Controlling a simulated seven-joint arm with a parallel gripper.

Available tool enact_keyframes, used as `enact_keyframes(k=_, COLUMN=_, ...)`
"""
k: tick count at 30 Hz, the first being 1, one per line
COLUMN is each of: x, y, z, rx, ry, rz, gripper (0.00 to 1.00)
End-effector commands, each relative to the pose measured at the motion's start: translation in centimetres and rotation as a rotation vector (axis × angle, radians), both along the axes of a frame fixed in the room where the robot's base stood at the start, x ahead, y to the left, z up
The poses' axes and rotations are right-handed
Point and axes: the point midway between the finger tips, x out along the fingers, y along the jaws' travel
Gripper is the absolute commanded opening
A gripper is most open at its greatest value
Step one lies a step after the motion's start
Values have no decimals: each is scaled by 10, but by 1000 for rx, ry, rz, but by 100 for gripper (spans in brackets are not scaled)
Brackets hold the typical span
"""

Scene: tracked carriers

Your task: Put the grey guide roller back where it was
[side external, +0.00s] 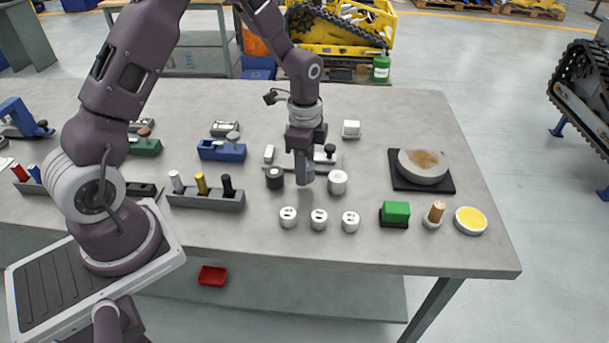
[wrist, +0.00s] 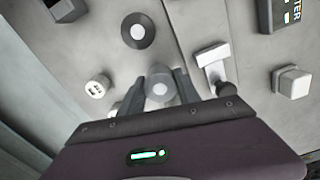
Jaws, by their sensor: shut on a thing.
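My gripper (side external: 304,180) points down over the middle of the table, between a dark roller (side external: 275,178) on its left and a white roller (side external: 338,182) on its right. In the wrist view its two fingers (wrist: 160,88) are closed on the grey guide roller (wrist: 158,89), seen end-on as a grey disc with a paler centre. In the side view the fingers mostly hide the held roller, and I cannot tell its exact height above the table. The dark roller (wrist: 138,30) also shows in the wrist view, apart from the fingers.
Several white numbered caps (side external: 319,219) stand in front of my gripper. A light fixture with a black knob (side external: 330,151) lies just behind. A green block (side external: 395,213), a wooden-topped peg (side external: 434,214) and a round disc on a black plate (side external: 423,166) are to the right.

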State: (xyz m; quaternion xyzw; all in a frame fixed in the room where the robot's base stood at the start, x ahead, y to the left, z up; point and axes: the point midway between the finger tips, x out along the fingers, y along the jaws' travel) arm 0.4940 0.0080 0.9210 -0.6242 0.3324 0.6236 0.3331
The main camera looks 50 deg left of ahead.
Motion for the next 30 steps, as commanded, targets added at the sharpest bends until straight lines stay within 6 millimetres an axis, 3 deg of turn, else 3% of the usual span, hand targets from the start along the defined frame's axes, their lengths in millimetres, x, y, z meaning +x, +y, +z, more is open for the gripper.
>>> enact_keyframes(k=4, x=0, y=0, z=-23, rx=0, ry=1, rz=0, gripper=0)
enact_keyframes(k=14, x=0, y=0, z=-27, rx=0, ry=1, rz=0, gripper=0)
enact_keyframes(k=15, x=0, y=0, z=-28, rx=0, ry=1, rz=-1, gripper=41)
enact_keyframes(k=16, x=0, y=0, z=-27, rx=1, ry=1, rz=0, gripper=47)
enact_keyframes(k=26, x=0, y=0, z=-24, rx=1, ry=-1, rz=0, gripper=48)
enact_keyframes(k=30, x=2, y=1, z=1, rx=0, ry=-6, rz=1, gripper=48)
